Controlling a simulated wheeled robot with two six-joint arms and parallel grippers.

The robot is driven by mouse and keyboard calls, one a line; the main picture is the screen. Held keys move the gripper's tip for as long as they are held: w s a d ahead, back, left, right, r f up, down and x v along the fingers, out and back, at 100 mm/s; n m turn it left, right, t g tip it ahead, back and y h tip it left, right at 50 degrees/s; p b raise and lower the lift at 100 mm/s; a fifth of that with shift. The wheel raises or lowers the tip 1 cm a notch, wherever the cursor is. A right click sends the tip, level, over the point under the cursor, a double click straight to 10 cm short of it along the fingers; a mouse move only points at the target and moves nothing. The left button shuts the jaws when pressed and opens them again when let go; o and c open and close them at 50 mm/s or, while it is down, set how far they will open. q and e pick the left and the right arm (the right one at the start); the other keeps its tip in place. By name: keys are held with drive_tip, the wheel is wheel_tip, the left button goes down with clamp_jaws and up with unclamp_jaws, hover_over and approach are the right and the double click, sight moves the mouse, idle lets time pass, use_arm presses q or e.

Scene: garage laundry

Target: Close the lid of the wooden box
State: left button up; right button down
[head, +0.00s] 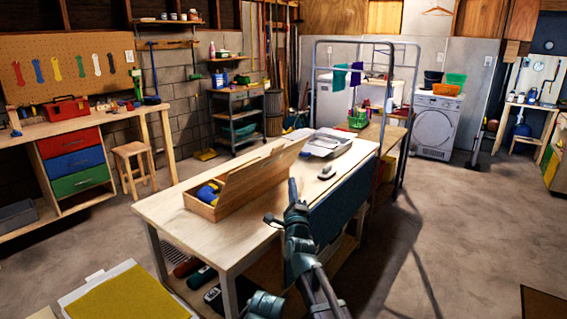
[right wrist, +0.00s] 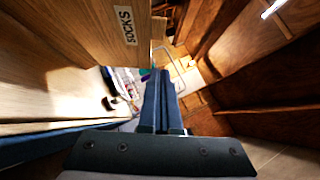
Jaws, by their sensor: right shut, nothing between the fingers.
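The wooden box (head: 240,203) sits on the pale workbench. Its lid (head: 262,168) stands raised and tilted, so the box is open. A blue and yellow item (head: 208,192) shows inside at its left end. My right gripper (head: 292,184) is shut and empty, at the near right side of the box, apart from the lid as far as I can see. In the right wrist view, the closed fingers (right wrist: 163,75) point ahead, and a wooden panel with a SOCKS label (right wrist: 125,25) is close at the upper left. My left gripper is not in view.
The workbench (head: 180,210) has bare top left of the box. A grey tray (head: 328,145) and a small dark object (head: 327,172) lie behind and right of it. A metal frame (head: 400,120) stands beyond the bench. Floor is open to the right.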

drive_tip(key=p, duration=0.4)
approach(281, 147)
drive_tip(key=w+d, duration=0.2)
drive_tip(key=w, duration=0.1)
drive_tip(key=shift+w+a+r+p, duration=0.8)
drive_tip(key=shift+w+a+r, duration=0.3)
drive_tip(key=shift+a, duration=0.15)
